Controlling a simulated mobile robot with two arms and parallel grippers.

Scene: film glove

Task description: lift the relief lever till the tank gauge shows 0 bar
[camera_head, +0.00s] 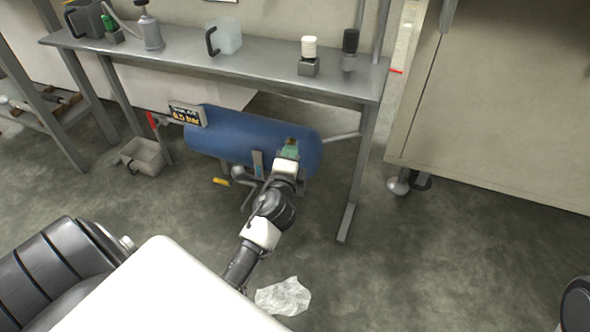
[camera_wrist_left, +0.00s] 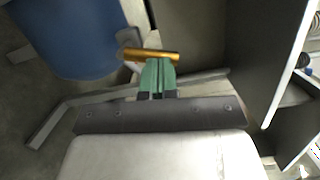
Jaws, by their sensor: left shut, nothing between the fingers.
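The blue tank (camera_head: 240,140) lies on its side under the workbench. Its gauge display (camera_head: 187,115) at the left end has small orange digits that seem to read 0.5 bar, though they are blurred. A brass bar, apparently the relief lever (camera_wrist_left: 150,55), lies across the tips of my left gripper (camera_wrist_left: 157,68) in the wrist view. My left gripper (camera_head: 290,148) is at the tank's right end, its green fingers shut together with nothing between them. I cannot tell whether the fingertips touch the bar. My right gripper is out of view.
The steel workbench (camera_head: 270,78) stands over the tank, with a leg (camera_head: 357,180) to the right of it. A red handle (camera_head: 152,118) and a grey bin (camera_head: 143,157) are at the left. A yellow handle (camera_head: 221,182) sits below the tank. Crumpled plastic (camera_head: 284,296) lies on the floor.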

